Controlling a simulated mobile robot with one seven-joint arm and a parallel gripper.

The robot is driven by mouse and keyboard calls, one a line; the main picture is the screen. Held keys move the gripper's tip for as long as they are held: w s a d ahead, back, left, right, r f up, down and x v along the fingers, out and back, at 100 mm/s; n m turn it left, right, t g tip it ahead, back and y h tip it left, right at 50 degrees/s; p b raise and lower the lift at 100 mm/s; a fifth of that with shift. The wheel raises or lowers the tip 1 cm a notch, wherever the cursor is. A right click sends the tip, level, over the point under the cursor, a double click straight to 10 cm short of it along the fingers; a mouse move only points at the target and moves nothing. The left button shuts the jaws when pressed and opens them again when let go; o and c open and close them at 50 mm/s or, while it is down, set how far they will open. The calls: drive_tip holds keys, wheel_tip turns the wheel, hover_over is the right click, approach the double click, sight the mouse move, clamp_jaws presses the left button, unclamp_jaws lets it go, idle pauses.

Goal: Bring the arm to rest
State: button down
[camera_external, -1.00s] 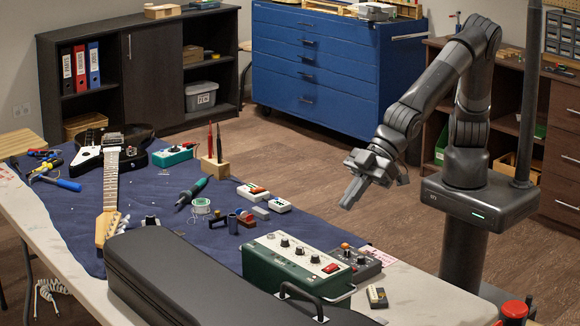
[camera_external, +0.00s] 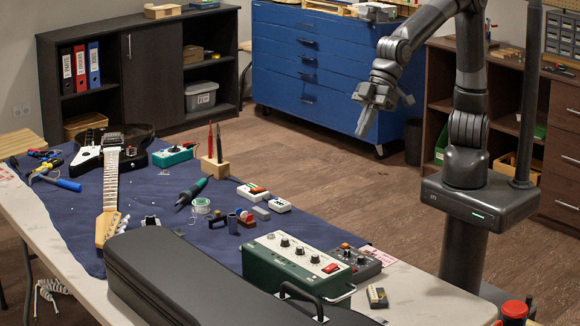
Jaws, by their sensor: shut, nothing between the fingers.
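My gripper (camera_external: 364,124) is in the external view, at the end of my bent arm, right of the picture's middle. Its fingers point down and slightly left. They look closed together and hold nothing. In the picture it is in front of the blue drawer cabinet (camera_external: 312,65), above and apart from the worktable (camera_external: 425,296). My arm rises from its base at the right, with the upper part cut off by the top edge of the picture.
The worktable holds an electric guitar (camera_external: 111,170), a black case (camera_external: 190,285), a green amplifier unit (camera_external: 300,262), a soldering iron (camera_external: 192,191) and small tools on a blue cloth (camera_external: 165,215). A brown drawer unit (camera_external: 560,165) stands at right. Floor between table and cabinets is clear.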

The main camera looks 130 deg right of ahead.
drive_tip(key=s+d+g, duration=0.1)
drive_tip(key=s+d, duration=0.1)
drive_tip(key=s, duration=1.3)
drive_tip(key=s+d+f+n+h, duration=0.1)
drive_tip(key=s+d, duration=0.2)
drive_tip(key=s, duration=1.2)
drive_tip(key=shift+d+g, duration=0.25)
drive_tip(key=shift+g, duration=0.15)
